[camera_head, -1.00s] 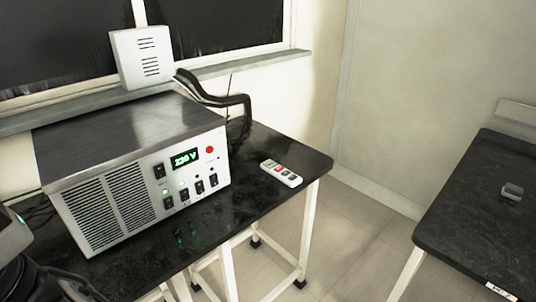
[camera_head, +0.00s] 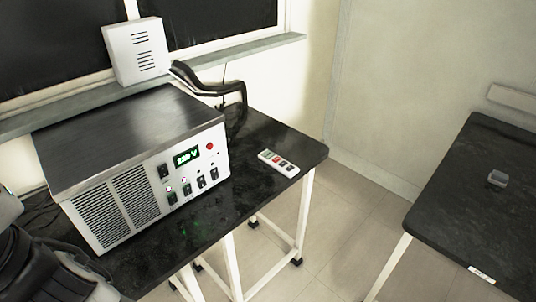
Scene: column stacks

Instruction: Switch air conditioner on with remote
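A white remote (camera_head: 278,162) with red, green and dark buttons lies flat on the black tabletop (camera_head: 262,207), near its right end. It lies to the right of a large metal-cased device. No air conditioner can be clearly made out in view. Part of my arm (camera_head: 45,270), black and grey, shows at the bottom left corner. My gripper cannot be seen, and nothing touches the remote.
The device (camera_head: 135,160) has a green voltage display, switches and vents. A second black table (camera_head: 480,190) holds a small grey object (camera_head: 497,179). Floor shows between tables.

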